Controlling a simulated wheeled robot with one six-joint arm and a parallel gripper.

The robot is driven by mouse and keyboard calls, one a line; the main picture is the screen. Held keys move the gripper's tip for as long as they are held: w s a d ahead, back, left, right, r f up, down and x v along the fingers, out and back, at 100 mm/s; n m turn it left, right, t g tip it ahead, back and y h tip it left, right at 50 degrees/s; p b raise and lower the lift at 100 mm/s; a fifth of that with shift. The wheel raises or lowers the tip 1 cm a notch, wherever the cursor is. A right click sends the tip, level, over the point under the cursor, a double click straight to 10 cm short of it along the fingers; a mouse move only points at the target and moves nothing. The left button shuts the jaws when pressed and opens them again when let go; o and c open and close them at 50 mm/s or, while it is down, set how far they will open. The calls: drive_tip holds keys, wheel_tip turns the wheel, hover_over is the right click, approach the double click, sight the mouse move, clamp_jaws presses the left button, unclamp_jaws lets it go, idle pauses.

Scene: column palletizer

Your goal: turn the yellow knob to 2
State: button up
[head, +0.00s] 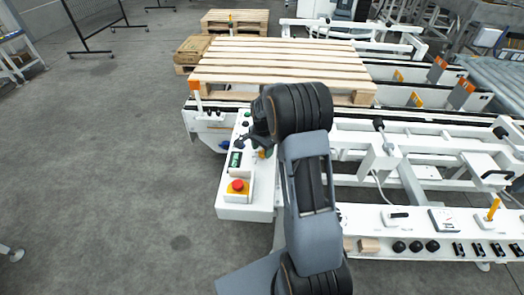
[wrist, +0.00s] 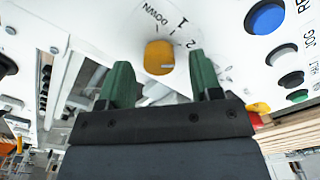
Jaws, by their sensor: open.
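The yellow knob (wrist: 159,57) sits on a white panel face in the wrist view, with a pale mark on its lower right. The printed labels "DOWN", "1" and "2" stand around its dial. My gripper (wrist: 161,74) is open. Its two green fingers are on either side of the knob's line, with the knob between or just beyond their tips; I cannot tell whether they touch it. In the head view a bit of the yellow knob (head: 263,154) shows beside my arm, which hides most of the gripper.
A wooden pallet (head: 285,62) lies behind. Open floor is at the left.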

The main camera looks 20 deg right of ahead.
sight(263, 154)
wheel_tip(263, 154, up, 12)
drive_tip(key=shift+r, duration=0.25)
idle(0.6)
drive_tip(key=s+a+r+n+t+p, duration=0.1)
drive_tip(key=s+a+r+n, duration=0.2)
drive_tip(key=s, duration=0.4)
drive_tip(key=s+a+r+n+t+p, duration=0.1)
drive_tip(key=s+a+r+n+p, duration=0.1)
drive_tip(key=s+n, duration=0.4)
drive_tip(key=s+a+r+n+t+p, duration=0.1)
drive_tip(key=s+a+r+n+p, duration=0.1)
drive_tip(key=s+a+n, duration=0.3)
drive_tip(key=s+a+r, duration=0.1)
drive_tip(key=s, duration=0.3)
drive_tip(key=shift+r+t, duration=0.3)
drive_tip(key=shift+r, duration=0.1)
